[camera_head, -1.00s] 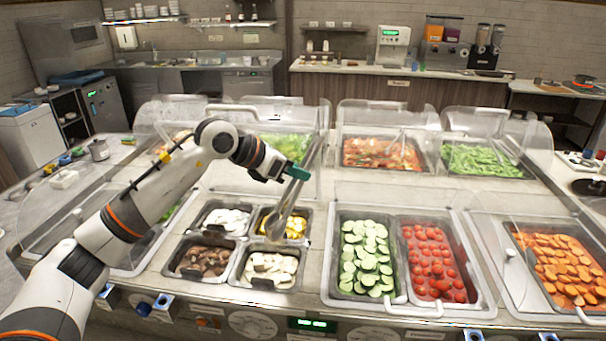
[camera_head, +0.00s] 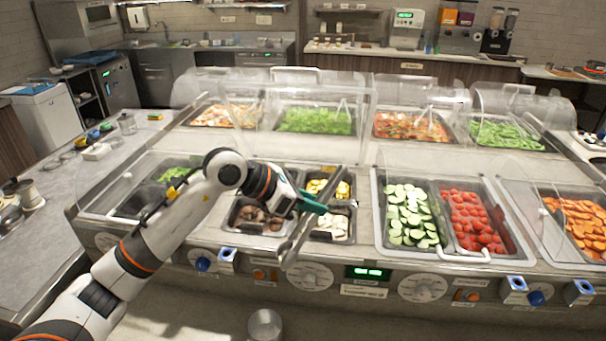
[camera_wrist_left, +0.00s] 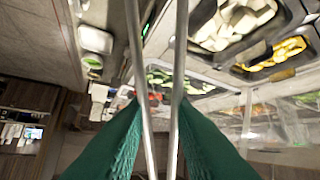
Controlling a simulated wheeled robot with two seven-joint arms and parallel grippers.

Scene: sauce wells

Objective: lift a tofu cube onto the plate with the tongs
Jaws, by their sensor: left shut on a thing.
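My left gripper (camera_head: 312,203) is shut on the metal tongs (camera_head: 298,236), its green fingers around their arms. The tongs slant from upper right to lower left; their lower end overlaps the counter's front panel. I cannot make out a cube between their tips. In the left wrist view the tongs (camera_wrist_left: 178,75) run between the green fingers, with both ends hidden or cut off. A well of pale pieces (camera_head: 335,228) lies just right of the gripper, also in the wrist view (camera_wrist_left: 235,20); I cannot tell if they are tofu. I cannot make out a plate. My right gripper is not in view.
Wells of yellow pieces (camera_head: 342,190) and brown pieces (camera_head: 246,214) surround the gripper. Cucumber (camera_head: 408,215) and tomatoes (camera_head: 474,222) lie to the right. Clear guards (camera_head: 420,95) stand over the back wells. A metal bin (camera_head: 264,326) stands on the floor in front.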

